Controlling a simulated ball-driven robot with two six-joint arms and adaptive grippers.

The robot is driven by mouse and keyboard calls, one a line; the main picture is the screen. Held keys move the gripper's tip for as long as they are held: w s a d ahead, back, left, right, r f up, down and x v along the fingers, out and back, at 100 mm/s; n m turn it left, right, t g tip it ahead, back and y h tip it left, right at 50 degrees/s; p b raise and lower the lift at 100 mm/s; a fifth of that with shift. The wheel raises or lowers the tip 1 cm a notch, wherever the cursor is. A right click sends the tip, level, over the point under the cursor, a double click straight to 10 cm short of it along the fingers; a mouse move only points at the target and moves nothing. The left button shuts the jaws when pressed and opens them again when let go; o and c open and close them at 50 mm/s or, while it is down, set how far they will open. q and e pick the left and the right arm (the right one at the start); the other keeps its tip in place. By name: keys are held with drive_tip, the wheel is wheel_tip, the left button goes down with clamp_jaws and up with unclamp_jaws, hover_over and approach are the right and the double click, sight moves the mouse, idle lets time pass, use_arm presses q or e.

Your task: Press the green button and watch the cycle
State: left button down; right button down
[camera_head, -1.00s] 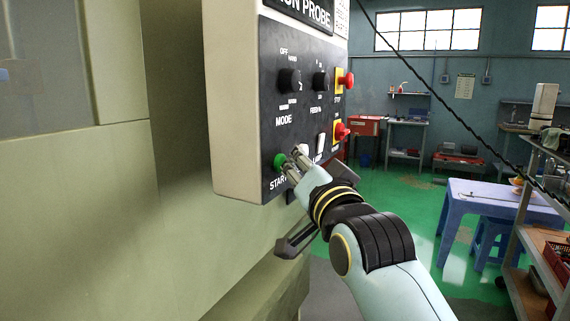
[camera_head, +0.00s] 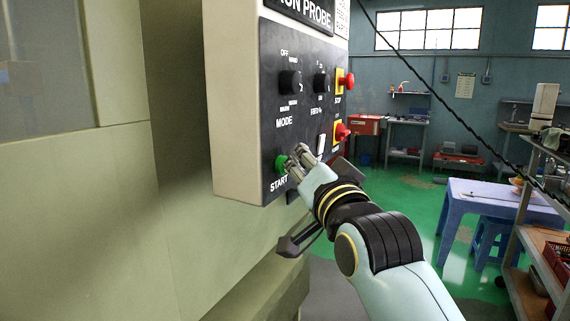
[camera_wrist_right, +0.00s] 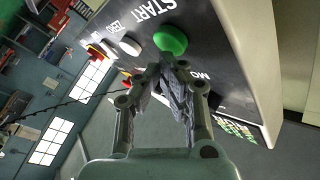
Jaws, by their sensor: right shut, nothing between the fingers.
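The green button (camera_head: 281,164) labelled START is at the lower left of the black control panel (camera_head: 285,110). In the right wrist view the green button (camera_wrist_right: 170,40) is round and sits just beyond the fingertips. My right gripper (camera_head: 297,155) is shut and empty, right beside the button's right side in the head view. In the right wrist view its fingertips (camera_wrist_right: 168,68) are together; a small gap seems to separate them from the button, but contact cannot be ruled out. My left gripper is not in view.
The panel also carries two black knobs (camera_head: 290,83), red buttons on yellow plates (camera_head: 345,82) and a white button (camera_head: 321,143). The pale machine body (camera_head: 80,220) fills the left.

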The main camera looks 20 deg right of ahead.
drive_tip(key=shift+s+d, duration=0.15)
drive_tip(key=shift+s, duration=0.2)
drive_tip(key=s+d+b, duration=0.1)
drive_tip(key=s+d, duration=0.2)
drive_tip(key=shift+s+d, duration=0.15)
drive_tip(key=shift+s, duration=0.25)
idle(7.0)
